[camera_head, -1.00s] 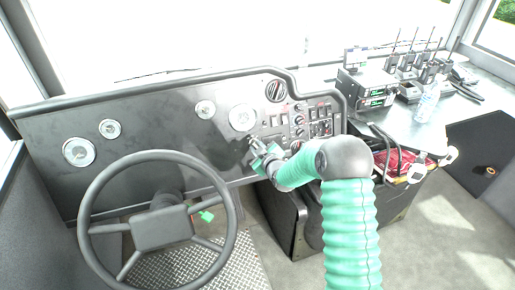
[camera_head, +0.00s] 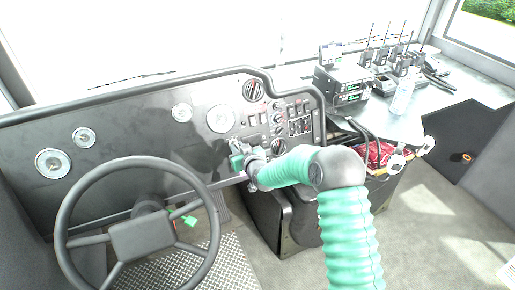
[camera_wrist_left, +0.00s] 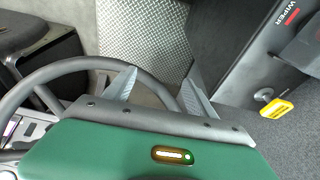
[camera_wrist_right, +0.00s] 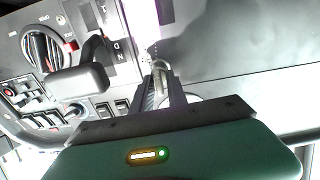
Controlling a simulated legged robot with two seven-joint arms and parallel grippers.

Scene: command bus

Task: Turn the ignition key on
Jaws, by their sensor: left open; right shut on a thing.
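In the head view my right gripper (camera_head: 235,148) is at the dashboard, just below the large round gauge (camera_head: 220,118). In the right wrist view its fingers (camera_wrist_right: 159,92) are close together on a small silver piece (camera_wrist_right: 160,66) at the panel. This looks like the ignition key, but the fingers hide most of it. In the left wrist view my left gripper (camera_wrist_left: 158,88) is open and empty above the steering wheel rim (camera_wrist_left: 70,67).
The steering wheel (camera_head: 140,238) stands at the lower left, with a small green thing (camera_head: 189,220) behind its rim. Switches and knobs (camera_head: 290,120) lie right of the right gripper; a black selector handle (camera_wrist_right: 75,80) is close to it.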

